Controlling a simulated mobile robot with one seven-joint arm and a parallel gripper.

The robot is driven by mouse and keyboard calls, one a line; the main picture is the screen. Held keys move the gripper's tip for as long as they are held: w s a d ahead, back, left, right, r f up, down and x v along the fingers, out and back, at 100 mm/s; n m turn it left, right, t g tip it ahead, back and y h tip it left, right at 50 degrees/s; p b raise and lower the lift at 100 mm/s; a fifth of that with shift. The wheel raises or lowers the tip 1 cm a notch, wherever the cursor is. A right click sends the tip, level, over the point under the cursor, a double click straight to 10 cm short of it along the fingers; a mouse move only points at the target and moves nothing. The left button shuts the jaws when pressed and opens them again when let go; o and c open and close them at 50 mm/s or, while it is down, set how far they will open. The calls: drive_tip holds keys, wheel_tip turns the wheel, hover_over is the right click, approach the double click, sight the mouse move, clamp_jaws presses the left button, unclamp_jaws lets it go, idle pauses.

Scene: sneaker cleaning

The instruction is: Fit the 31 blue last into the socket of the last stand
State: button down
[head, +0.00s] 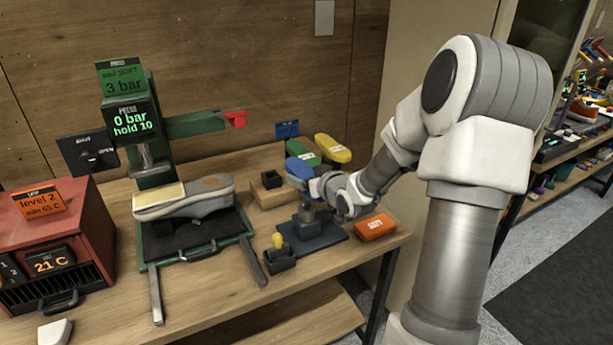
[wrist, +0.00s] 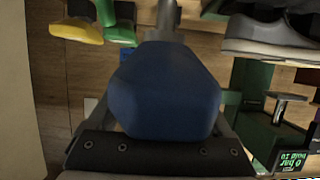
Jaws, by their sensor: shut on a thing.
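The blue last (head: 298,167) is held by my gripper (head: 314,187), at the right part of the bench. In the wrist view the blue last (wrist: 165,95) fills the middle, with a finger of my gripper on each side of it. The last stand (head: 308,228) has a dark blue base and a grey upright, below the last and my gripper. A grey post (wrist: 167,14) shows past the far end of the last in the wrist view. My wrist and gripper hide part of the stand's top, and I cannot tell whether the last touches the socket. The number 31 is not readable.
Green (head: 302,151) and yellow (head: 333,149) lasts sit behind, near a blue sign (head: 287,129). An orange box (head: 375,226) lies right of the stand. A dark holder with a yellow-topped item (head: 279,255) stands front left. The green press (head: 158,130) with a sneaker (head: 205,196) is left.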

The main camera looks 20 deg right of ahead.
drive_tip(key=shift+f+b, duration=2.05)
drive_tip(key=shift+f, duration=0.25)
unclamp_jaws()
drive_tip(key=v, duration=1.7)
drive_tip(key=shift+s+p, duration=0.15)
drive_tip(key=shift+p, duration=0.25)
drive_tip(key=shift+r, duration=0.1)
